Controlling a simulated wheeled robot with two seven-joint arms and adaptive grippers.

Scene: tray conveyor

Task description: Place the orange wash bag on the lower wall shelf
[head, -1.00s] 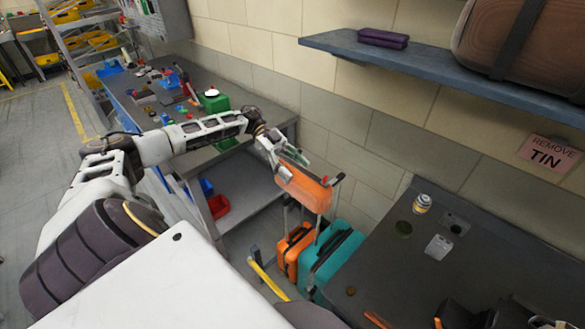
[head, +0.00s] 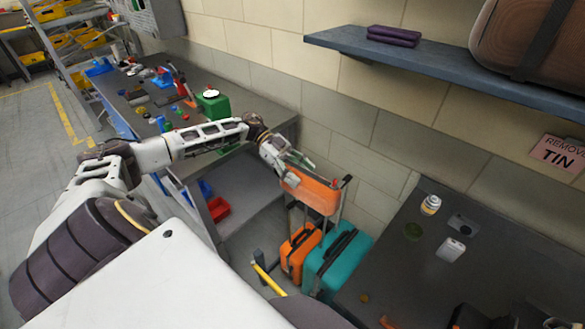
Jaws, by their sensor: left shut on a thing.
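The orange wash bag (head: 312,191) is held in my left gripper (head: 290,173), in the middle of the head view. The gripper is shut on its upper left part, and the bag hangs in the air above two suitcases. A blue-grey wall shelf (head: 450,70) runs along the upper right, higher than the bag and to its right. Only this one shelf is in view, so I cannot tell whether it is the lower one. My right gripper is not in view.
On the shelf lie a purple folded item (head: 393,36) and a large brown bag (head: 515,45); bare shelf lies between them. Below stand an orange suitcase (head: 297,252) and a teal suitcase (head: 335,266). A dark counter (head: 470,285) with small items is at right, a cluttered workbench (head: 245,107) behind.

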